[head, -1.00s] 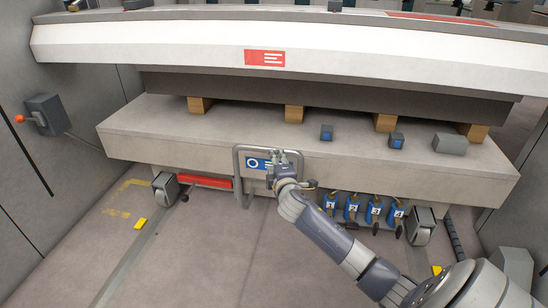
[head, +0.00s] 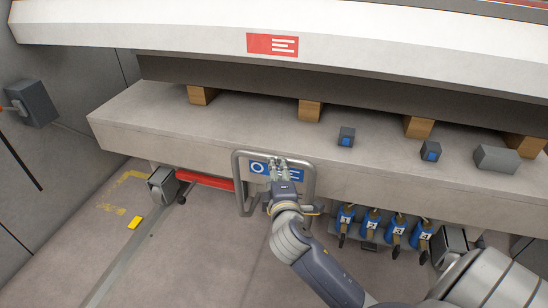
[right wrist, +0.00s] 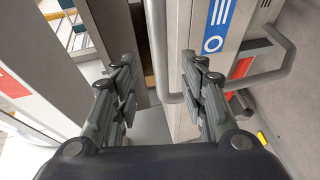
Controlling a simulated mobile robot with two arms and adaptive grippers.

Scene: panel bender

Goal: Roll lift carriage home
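The lift carriage (head: 140,125) is a long grey beam on wheels under the machine. Its front has a grey tubular handle (head: 237,180) around a blue label with a white ring (head: 257,168). My right gripper (head: 279,166) is at the top bar of this handle, in front of the label. In the right wrist view the fingers of my right gripper (right wrist: 160,85) are spread, with the handle's bar (right wrist: 160,50) between them and a gap on both sides. The blue label (right wrist: 216,28) shows there too. My left gripper is not in view.
Wooden blocks (head: 202,95) and small grey boxes (head: 346,136) sit on the carriage. A left wheel (head: 162,184) stands by a floor rail (head: 125,265). Yellow floor marks (head: 118,190) and a yellow block (head: 135,222) lie at left. Numbered blue units (head: 371,222) hang below right.

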